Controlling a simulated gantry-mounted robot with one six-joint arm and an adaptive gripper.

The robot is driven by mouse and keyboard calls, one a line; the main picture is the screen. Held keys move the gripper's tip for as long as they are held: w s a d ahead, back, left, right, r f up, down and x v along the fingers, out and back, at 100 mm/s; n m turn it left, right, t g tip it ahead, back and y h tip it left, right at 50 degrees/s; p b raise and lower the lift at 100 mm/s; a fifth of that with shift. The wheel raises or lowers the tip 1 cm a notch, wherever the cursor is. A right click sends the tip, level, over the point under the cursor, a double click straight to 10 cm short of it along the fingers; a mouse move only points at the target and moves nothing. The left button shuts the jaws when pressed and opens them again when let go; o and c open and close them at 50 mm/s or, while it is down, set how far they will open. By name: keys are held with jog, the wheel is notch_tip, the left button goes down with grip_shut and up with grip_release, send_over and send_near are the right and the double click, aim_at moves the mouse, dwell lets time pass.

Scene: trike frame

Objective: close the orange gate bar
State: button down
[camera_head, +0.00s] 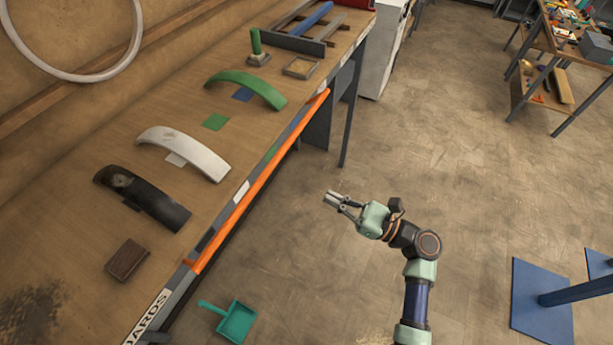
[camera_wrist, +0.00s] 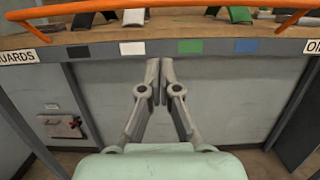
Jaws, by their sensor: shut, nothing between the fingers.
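The orange gate bar (camera_head: 252,190) is a long bar running along the front edge of the wooden bench. In the wrist view the bar (camera_wrist: 80,8) crosses the top of the picture, with its bent ends near the bench's front edge at left and right. My gripper (camera_head: 331,199) is over open floor to the right of the bar and apart from it, pointing toward the bench. In the wrist view the gripper's fingers (camera_wrist: 160,75) are together with nothing between them, below the bar in the picture.
The bench (camera_head: 90,205) holds a green guard (camera_head: 248,84), a white guard (camera_head: 188,148), a black guard (camera_head: 145,197) and a brown block (camera_head: 127,260). A teal dustpan (camera_head: 236,322) lies on the floor by the bench. Floor around my gripper is clear.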

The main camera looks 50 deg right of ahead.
jog(key=r+p+x, duration=0.2)
jog(key=x, duration=1)
jog(key=shift+s+r, duration=0.2)
jog(key=shift+r, duration=0.2)
jog(key=shift+r+p, duration=0.2)
jog(key=shift+p, duration=0.35)
